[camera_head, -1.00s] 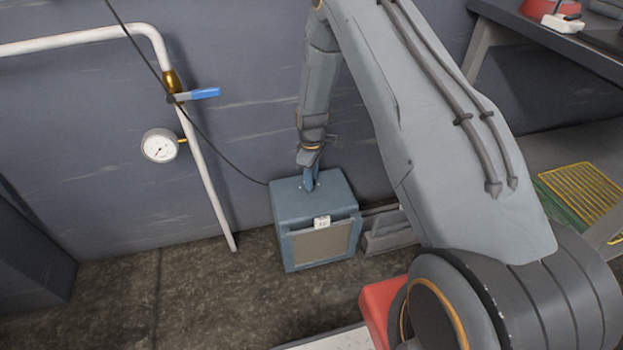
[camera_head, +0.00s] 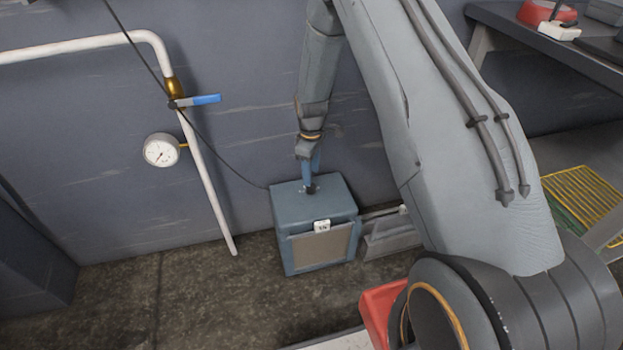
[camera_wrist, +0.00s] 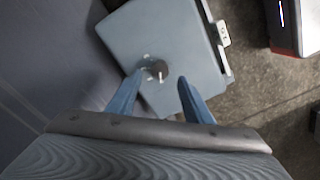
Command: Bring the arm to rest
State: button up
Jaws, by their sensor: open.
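My gripper (camera_head: 311,175) hangs from my arm over the top of a blue-grey box (camera_head: 320,243) on the floor by the wall. In the wrist view my gripper (camera_wrist: 160,98) shows two blue fingers spread apart with nothing between them. A dark round knob (camera_wrist: 157,71) with a pale mark on it sits on the top of the box (camera_wrist: 180,30), just beyond the fingertips. In the head view the knob (camera_head: 310,189) is partly hidden near the fingers. I cannot tell the exact gap between fingers and knob.
A white pipe (camera_head: 205,175) with a blue-handled valve (camera_head: 206,100) and a round gauge (camera_head: 161,150) runs down the wall at left. A dark bench (camera_head: 560,45) stands at right, with a yellow rack (camera_head: 582,195) below it. The floor left of the box is clear.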

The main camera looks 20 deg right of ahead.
jog(key=shift+r, duration=1.15)
jog(key=shift+r, duration=0.15)
jog(key=s+a+r+m, duration=0.1)
jog(key=s+a+r, duration=0.25)
jog(key=r, duration=0.35)
jog(key=s+a+r+m, duration=0.1)
jog(key=s+a+r, duration=0.1)
jog(key=s+r, duration=0.35)
jog(key=s+a+r+m, duration=0.1)
jog(key=s+a+r, duration=0.15)
jog(key=r, duration=0.65)
jog(key=s+r+m, duration=0.2)
jog(key=s+r, duration=0.2)
jog(key=s, duration=0.4)
jog(key=s+a+r+m+p, duration=0.1)
jog(key=s+r, duration=0.2)
jog(key=s, duration=0.5)
jog(key=s+r+m, duration=0.2)
jog(key=s+r, duration=0.2)
jog(key=s, duration=0.4)
jog(key=d+r+m+p, duration=0.2)
jog(key=d+r+p, duration=0.6)
jog(key=p, duration=0.9)
jog(key=shift+d+r, duration=0.3)
jog(key=shift+r, duration=0.3)
